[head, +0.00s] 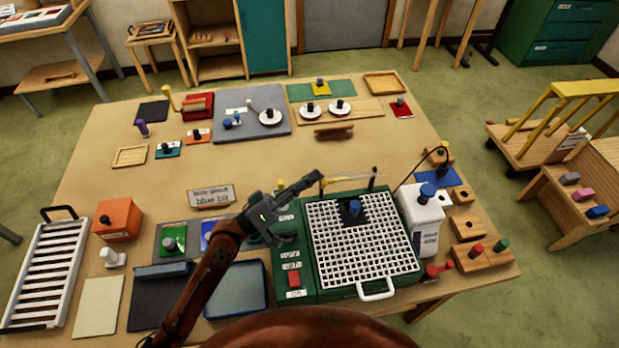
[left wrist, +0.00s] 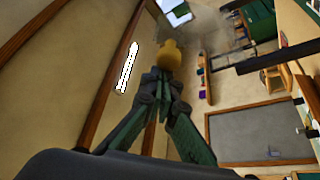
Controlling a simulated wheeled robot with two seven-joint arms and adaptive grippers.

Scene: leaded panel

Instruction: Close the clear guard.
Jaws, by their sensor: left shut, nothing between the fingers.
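The green machine (head: 310,288) with a white grid top (head: 325,255) stands right of centre. The clear guard (head: 355,177) shows only as a thin, nearly edge-on strip above the grid's far edge, with yellow along it; it looks raised. A yellow knob (head: 323,183) is at its left end. My left gripper (head: 314,179) is shut and empty, its tips at or right beside the yellow knob. In the left wrist view, the yellow knob (left wrist: 170,54) is just beyond the shut fingertips (left wrist: 163,78); I cannot tell whether they touch. My right gripper is not in view.
A dark plate with a blue knob (head: 353,208) sits on the grid. A white bottle (head: 424,215) with a blue cap stands right of the machine. A blue tray (head: 236,289) and a "blue bit" sign (head: 211,197) lie left.

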